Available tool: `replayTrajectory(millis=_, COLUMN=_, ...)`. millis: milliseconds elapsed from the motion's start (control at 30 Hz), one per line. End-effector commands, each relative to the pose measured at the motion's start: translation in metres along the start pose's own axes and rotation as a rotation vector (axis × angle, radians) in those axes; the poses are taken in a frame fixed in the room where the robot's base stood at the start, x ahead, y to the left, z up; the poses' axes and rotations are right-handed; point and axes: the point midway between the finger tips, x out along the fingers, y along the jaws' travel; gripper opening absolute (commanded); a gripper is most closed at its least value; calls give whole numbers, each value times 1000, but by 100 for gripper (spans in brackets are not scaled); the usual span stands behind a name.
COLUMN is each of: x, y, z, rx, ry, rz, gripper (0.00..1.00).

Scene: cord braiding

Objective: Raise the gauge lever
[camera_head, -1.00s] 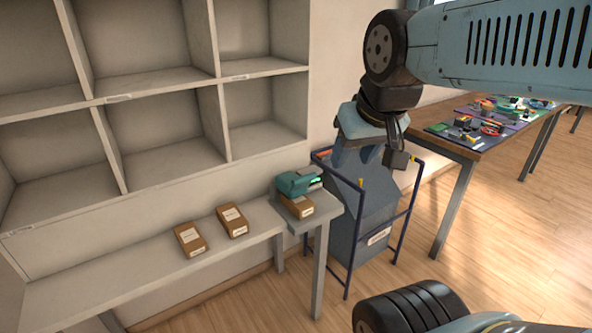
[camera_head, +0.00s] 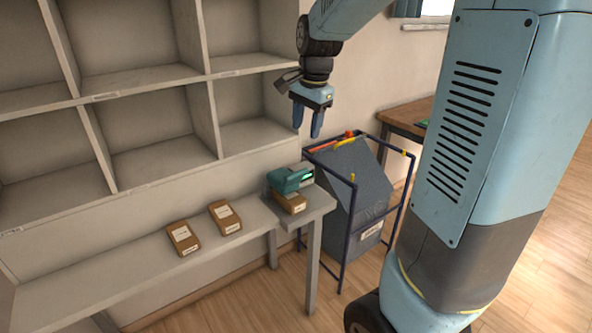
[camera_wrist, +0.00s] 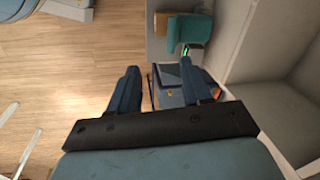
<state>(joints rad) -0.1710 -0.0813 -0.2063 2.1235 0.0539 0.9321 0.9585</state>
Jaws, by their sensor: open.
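My gripper (camera_head: 307,128) hangs fingers down in the head view, open and empty. It is above and slightly right of a teal device (camera_head: 289,179) with a lit green strip, clear of it. The device sits over a brown carton (camera_head: 292,203) at the right end of the shelf bench. I cannot make out a separate gauge lever on it. In the wrist view the two fingers (camera_wrist: 160,68) are spread apart, with the teal device (camera_wrist: 190,28) beyond them near the top and the bin partly hidden behind the right finger.
A grey bin (camera_head: 362,190) in a blue frame, with red and yellow items on top, stands right of the bench. Two brown boxes (camera_head: 183,238) (camera_head: 225,217) lie on the bench (camera_head: 130,262). Cubbyholes (camera_head: 150,135) rise behind. A wooden table (camera_head: 408,116) stands farther right.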

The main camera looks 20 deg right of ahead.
Motion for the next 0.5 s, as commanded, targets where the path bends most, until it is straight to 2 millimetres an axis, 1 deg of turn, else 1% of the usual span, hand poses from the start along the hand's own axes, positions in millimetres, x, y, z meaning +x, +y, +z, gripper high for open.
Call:
replayTrajectory(millis=33, x=10, y=-9, z=-6, rx=46, ry=-5, rz=19, gripper=48)
replayTrajectory(millis=200, x=32, y=-28, z=-18, rx=173, ry=-10, rz=57, gripper=48)
replayTrajectory(millis=333, x=40, y=-34, z=-22, rx=221, ry=-9, rz=70, gripper=48)
replayTrajectory(millis=500, x=51, y=-35, z=-22, rx=235, ry=-10, rz=75, gripper=48)
